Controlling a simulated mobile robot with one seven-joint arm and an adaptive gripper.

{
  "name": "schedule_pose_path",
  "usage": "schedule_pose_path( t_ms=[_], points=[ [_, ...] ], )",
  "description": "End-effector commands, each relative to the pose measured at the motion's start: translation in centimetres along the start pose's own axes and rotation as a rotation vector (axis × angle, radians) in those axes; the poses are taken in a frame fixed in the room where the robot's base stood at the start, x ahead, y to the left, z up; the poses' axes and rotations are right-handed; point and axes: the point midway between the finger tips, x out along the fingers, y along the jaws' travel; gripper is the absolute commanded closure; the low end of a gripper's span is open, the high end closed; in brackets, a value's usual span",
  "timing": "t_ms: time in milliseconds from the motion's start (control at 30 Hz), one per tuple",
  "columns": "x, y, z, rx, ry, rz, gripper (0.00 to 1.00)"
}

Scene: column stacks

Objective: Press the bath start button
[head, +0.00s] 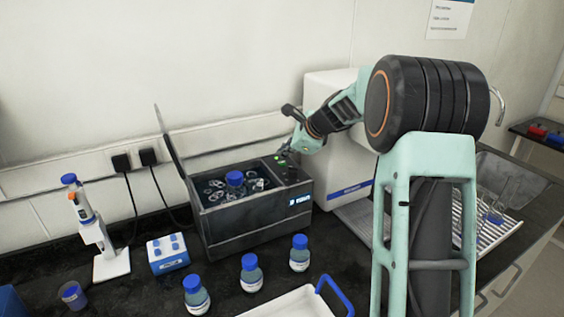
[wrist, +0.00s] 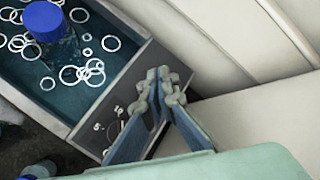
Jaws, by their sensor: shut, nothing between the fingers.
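The water bath (head: 252,232) is a dark grey box on the bench with its lid up at the left. Its control panel (head: 287,168), with small green lights, lies on top at the right end. A blue-capped bottle (head: 235,180) stands in the water among white rings, also seen in the wrist view (wrist: 44,24). My gripper (head: 284,148) is shut and empty over the panel. In the wrist view its fingertips (wrist: 165,84) are together above the panel (wrist: 125,92) and cover part of it. The start button cannot be made out; whether the fingers touch the panel cannot be told.
Several blue-capped bottles (head: 250,272) stand in front of the bath, beside a white tray with a blue handle (head: 335,292). A pipette stand (head: 108,262) and blue rack (head: 168,254) are at the left. A white machine (head: 328,84) stands close behind my arm.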

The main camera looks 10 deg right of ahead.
Motion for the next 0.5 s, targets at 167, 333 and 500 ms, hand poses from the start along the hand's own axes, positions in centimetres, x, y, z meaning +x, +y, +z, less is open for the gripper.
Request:
schedule_pose_path(
  t_ms=[167, 333, 500],
  points=[
    [-0.5, -0.3, 0.3, 0.0, 0.0, -0.001, 1.0],
    [-1.7, -1.2, 1.2, -0.001, 0.0, -0.001, 1.0],
    [-2.9, -2.1, 2.1, -0.001, 0.0, -0.001, 1.0]
  ],
)
